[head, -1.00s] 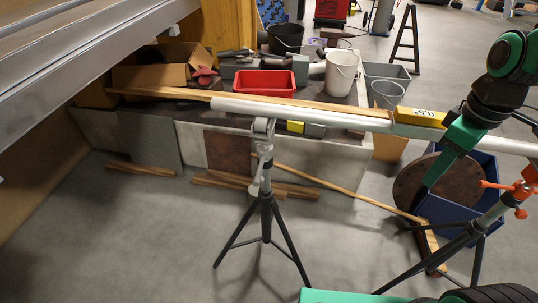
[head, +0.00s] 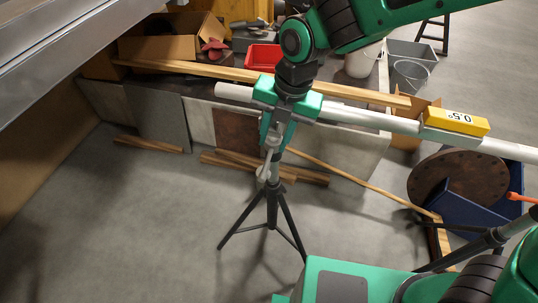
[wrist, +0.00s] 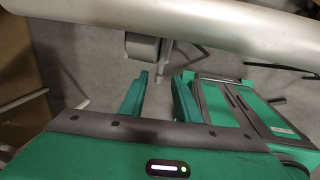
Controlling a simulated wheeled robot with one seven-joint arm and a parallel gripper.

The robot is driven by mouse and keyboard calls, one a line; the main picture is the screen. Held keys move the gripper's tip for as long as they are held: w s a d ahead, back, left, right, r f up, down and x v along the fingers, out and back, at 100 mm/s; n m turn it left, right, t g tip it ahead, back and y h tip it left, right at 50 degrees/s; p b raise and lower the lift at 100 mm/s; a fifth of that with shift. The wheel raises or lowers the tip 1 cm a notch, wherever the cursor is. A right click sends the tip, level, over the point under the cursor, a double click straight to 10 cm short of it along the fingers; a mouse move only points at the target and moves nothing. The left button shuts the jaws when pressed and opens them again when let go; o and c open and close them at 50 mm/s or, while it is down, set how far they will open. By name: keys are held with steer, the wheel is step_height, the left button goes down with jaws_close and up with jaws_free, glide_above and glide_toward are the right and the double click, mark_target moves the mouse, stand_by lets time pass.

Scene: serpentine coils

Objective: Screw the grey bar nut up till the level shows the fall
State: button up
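The grey pipe (head: 375,119) lies across two tripod stands. The yellow level (head: 455,120) sits on its right part, marked 0.5° upside down; no bubble can be made out. The left stand (head: 272,205) carries the grey bar nut (head: 264,172), a slim light-grey bar slanting beside the post below the pipe. My gripper (head: 274,140) is at the top of this stand, over the pipe in the head view, and hides the cradle. In the wrist view my gripper (wrist: 160,92) is open, its green fingers apart and empty, with the pipe (wrist: 180,24) and a grey cradle part (wrist: 143,46) beyond them.
The right stand has an orange handle (head: 520,197), near a blue crate (head: 455,208) and a brown disc (head: 458,180). Behind stands a bench with a red tray (head: 263,57) and a long wooden plank (head: 200,69). The floor (head: 130,220) left of the stand is clear.

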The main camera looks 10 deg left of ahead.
mark_target(266, 165)
steer(key=f, duration=0.3)
steer(key=a+f, duration=0.1)
steer(key=f, duration=0.5)
steer(key=shift+w+a+f, duration=0.1)
steer(key=shift+a, duration=0.25)
jaws_close()
